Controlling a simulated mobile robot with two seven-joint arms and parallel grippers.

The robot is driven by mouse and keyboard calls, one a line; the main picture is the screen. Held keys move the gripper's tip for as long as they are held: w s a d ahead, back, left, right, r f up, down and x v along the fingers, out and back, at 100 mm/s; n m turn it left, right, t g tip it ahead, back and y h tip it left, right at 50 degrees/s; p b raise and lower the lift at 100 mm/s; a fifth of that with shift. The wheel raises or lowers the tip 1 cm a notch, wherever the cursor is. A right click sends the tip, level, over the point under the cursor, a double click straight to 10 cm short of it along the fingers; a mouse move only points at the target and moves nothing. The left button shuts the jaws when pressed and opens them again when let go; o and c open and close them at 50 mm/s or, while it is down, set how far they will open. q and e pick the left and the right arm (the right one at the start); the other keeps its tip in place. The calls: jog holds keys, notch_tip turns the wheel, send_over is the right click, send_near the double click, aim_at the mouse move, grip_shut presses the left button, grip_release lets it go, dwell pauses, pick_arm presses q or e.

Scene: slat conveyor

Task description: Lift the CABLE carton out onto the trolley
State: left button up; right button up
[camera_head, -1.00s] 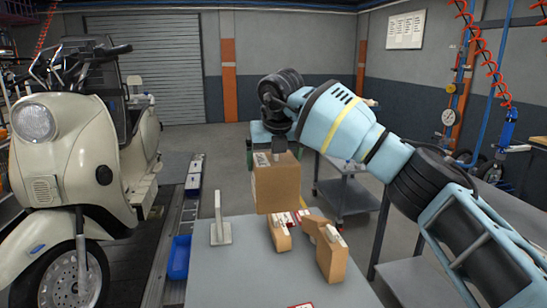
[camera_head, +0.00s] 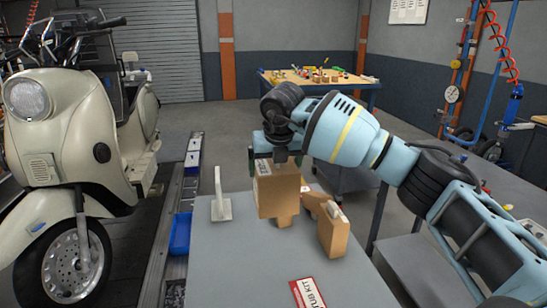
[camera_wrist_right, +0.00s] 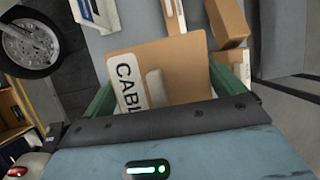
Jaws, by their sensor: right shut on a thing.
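The CABLE carton (camera_head: 274,198) is a brown box with a white label. It is at the far end of a grey tabletop (camera_head: 230,265), in front of other cartons; I cannot tell whether it touches the top. My right gripper (camera_head: 281,157) is shut on its upper part. In the right wrist view, the carton (camera_wrist_right: 185,65) shows part of its label, "CABL", between the green fingers of the gripper (camera_wrist_right: 165,88). A low grey trolley-like stand (camera_head: 350,180) is behind, partly hidden by my right arm. My left gripper is out of view.
A brown carton (camera_head: 333,232) stands just right of the held one. A red-and-white labelled "TUB KIT" box (camera_head: 308,293) lies at the near edge. A white upright bracket (camera_head: 221,205) stands on the left. A cream scooter (camera_head: 75,150) is at far left.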

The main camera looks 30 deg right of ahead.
notch_tip(320, 180, down, 3)
jog(key=shift+f+b, duration=0.2)
jog(key=shift+b, duration=0.15)
jog(key=shift+f, duration=0.25)
notch_tip(320, 180, down, 2)
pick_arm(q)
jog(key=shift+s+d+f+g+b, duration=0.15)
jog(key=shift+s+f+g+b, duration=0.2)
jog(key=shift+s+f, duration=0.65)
pick_arm(e)
notch_tip(320, 180, down, 8)
jog(key=shift+r, duration=0.25)
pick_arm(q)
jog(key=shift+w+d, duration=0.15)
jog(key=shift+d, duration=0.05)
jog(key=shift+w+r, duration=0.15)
pick_arm(e)
jog(key=shift+w, duration=0.1)
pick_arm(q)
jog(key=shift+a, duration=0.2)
pick_arm(e)
jog(key=shift+f, duration=0.1)
jog(key=shift+f, duration=0.35)
